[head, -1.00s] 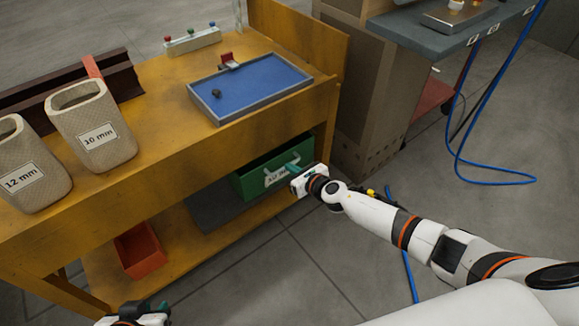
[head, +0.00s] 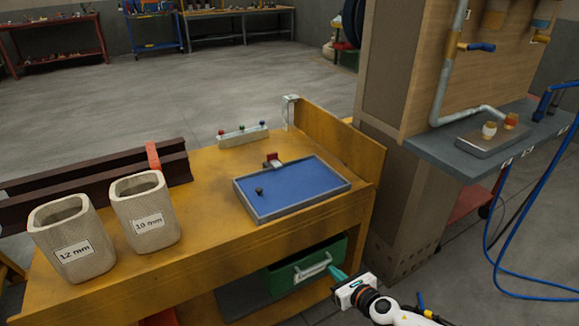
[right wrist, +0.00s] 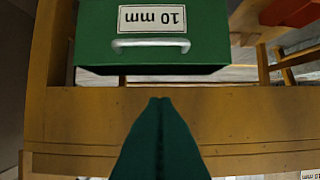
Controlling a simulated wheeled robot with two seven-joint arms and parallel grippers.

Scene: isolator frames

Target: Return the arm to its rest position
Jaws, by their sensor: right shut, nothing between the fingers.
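My right gripper (head: 338,272) reaches in from the lower right in the head view, beside the front of a green bin (head: 343,250). Its green fingers are shut with nothing between them. In the right wrist view the closed fingertips (right wrist: 160,102) stand apart from the bin (right wrist: 90,35). The bin's pale handle (right wrist: 150,44) and its "10 mm" label (right wrist: 152,18) show there, the label upside down. My left gripper is in neither current view.
The bin sits under a yellow workbench (head: 215,260). On the bench are a blue-lined tray (head: 300,195), two bags marked 12 mm (head: 50,262) and 10 mm (head: 135,233), and a button box (head: 243,137). A cardboard-brown pillar (head: 395,200) and blue hoses (head: 510,285) are at right.

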